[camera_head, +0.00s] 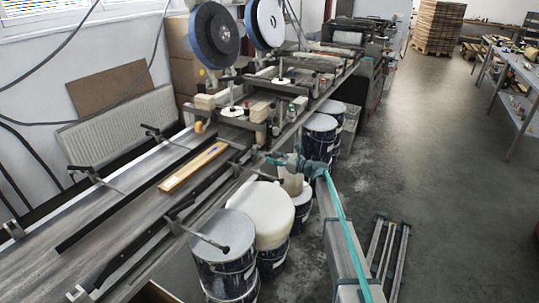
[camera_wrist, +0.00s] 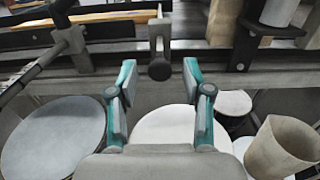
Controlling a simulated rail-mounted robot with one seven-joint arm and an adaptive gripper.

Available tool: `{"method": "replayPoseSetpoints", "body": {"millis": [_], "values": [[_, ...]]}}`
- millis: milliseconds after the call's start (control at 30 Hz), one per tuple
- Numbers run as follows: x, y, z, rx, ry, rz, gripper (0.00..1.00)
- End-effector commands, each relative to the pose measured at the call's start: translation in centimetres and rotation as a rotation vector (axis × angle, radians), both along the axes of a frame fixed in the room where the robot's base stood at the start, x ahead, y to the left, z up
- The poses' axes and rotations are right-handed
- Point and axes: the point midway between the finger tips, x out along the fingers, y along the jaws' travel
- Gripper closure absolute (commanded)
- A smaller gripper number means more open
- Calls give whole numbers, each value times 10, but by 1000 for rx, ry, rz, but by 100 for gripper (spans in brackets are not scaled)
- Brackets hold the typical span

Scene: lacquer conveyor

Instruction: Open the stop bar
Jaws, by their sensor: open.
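My gripper (camera_head: 277,158) reaches in from the right over the near side rail of the conveyor (camera_head: 110,215). In the wrist view my gripper (camera_wrist: 159,88) is open, with two teal-and-grey fingers and nothing between the pads. A short grey bar with a dark round end (camera_wrist: 159,68) points toward me from the rail, centred ahead of the gap. I cannot tell whether the fingertips reach around it. It seems to be the rod by the rail (camera_head: 268,178) in the head view. Which rod is the stop bar is not marked.
A wooden plank (camera_head: 194,168) lies on the conveyor. Other rods with dark clamps (camera_head: 98,178) stand along the rails. Lidded drums (camera_head: 226,262) and a beige container (camera_wrist: 281,148) stand below the near rail. The floor to the right (camera_head: 450,190) is mostly clear.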

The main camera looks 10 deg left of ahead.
Motion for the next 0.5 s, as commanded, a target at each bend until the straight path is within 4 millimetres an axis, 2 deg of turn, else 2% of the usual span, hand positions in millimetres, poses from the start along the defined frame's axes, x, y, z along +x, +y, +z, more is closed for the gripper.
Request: {"method": "replayPoseSetpoints", "body": {"millis": [200, 500], "values": [[9, 21, 0, 0, 0, 0, 50], [10, 24, -1, 0, -1, -1, 50]]}}
